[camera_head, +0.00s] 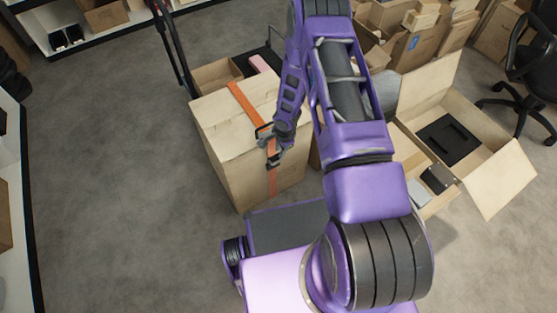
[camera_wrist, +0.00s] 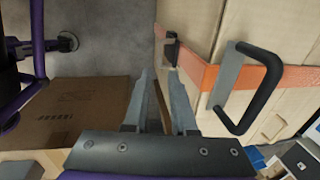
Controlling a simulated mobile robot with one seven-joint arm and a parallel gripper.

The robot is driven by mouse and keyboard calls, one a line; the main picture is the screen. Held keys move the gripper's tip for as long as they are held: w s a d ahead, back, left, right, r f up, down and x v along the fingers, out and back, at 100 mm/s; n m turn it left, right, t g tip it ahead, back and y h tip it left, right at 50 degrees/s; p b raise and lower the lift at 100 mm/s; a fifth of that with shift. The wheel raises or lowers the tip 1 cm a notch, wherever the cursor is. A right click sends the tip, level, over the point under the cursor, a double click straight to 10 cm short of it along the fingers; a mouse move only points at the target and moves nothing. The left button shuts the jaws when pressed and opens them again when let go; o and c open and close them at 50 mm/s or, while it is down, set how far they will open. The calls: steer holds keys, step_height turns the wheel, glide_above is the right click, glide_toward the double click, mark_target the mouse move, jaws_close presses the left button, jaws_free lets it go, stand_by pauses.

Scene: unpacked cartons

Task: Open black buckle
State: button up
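A tall cardboard carton (camera_head: 228,125) has an orange strap (camera_head: 243,103) over its top and down its side; the strap (camera_wrist: 205,75) also crosses the wrist view. On the strap there is a black U-shaped bar on a grey plate (camera_wrist: 228,78), right of my fingers, and a smaller black piece (camera_wrist: 172,49) just beyond the fingertips. I cannot tell which of these is the buckle. My gripper (camera_head: 271,156) is beside the carton's strapped side. In the wrist view my gripper (camera_wrist: 159,72) has its two grey fingers apart, with nothing between them.
An open carton with a black insert (camera_head: 448,140) stands at the right. An office chair (camera_head: 530,75) and stacked cartons (camera_head: 415,45) are behind it. A dark cart handle (camera_head: 172,45) rises behind the strapped carton. The floor (camera_head: 110,150) at left is clear.

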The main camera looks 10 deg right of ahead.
steer(key=b, duration=0.1)
glide_above(278, 159)
steer(key=s, duration=0.3)
steer(key=f, duration=0.8)
steer(key=shift+s+a, duration=0.2)
steer(key=shift+a, duration=0.15)
steer(key=shift+c, duration=0.2)
jaws_close()
